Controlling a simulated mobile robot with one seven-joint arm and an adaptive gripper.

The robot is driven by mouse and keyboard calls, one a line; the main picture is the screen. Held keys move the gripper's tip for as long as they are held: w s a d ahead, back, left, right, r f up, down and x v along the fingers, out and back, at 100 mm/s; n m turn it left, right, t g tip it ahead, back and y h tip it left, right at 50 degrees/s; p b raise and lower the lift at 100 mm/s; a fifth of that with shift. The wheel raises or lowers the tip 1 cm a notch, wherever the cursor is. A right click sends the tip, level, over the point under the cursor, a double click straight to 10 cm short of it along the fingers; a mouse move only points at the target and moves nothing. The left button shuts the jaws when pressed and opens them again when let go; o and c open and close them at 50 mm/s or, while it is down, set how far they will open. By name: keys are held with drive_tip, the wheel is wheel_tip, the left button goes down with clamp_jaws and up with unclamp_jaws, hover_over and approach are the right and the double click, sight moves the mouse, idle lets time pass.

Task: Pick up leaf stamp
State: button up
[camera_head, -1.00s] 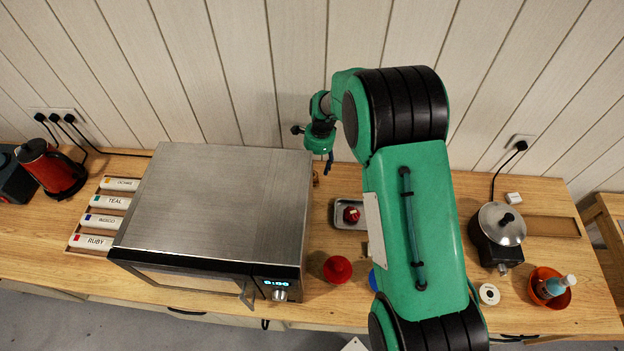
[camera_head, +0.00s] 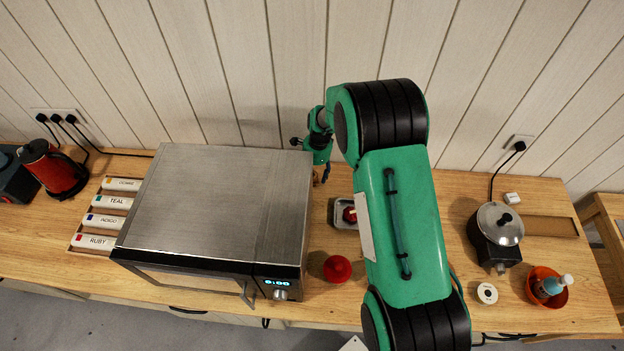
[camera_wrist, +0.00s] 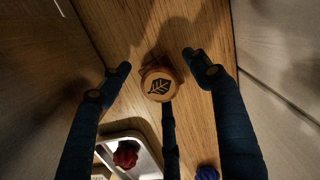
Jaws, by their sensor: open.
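The leaf stamp (camera_wrist: 160,85) is a small round wooden piece with a dark leaf on its top face. In the wrist view it stands on the wooden counter, between my spread fingers. My gripper (camera_wrist: 156,66) is open, with dark fingers on both sides of the stamp and one below it in the picture; none clearly touches it. In the head view my gripper (camera_head: 325,172) points down behind the counter's middle, beside the microwave's right side. The stamp is mostly hidden there.
A microwave (camera_head: 215,195) stands close to the left. A metal tray (camera_head: 341,224) holds a red stamp (camera_head: 350,214); a red round object (camera_head: 337,268) sits nearer the front. A blue object (camera_wrist: 207,173) shows at the wrist view's lower edge. The wall is close behind.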

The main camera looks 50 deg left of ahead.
drive_tip(key=shift+c, duration=0.3)
drive_tip(key=c, duration=1.4)
drive_tip(key=shift+r, duration=0.1)
drive_tip(key=shift+r+b, duration=0.7)
drive_tip(key=shift+r, duration=4.25)
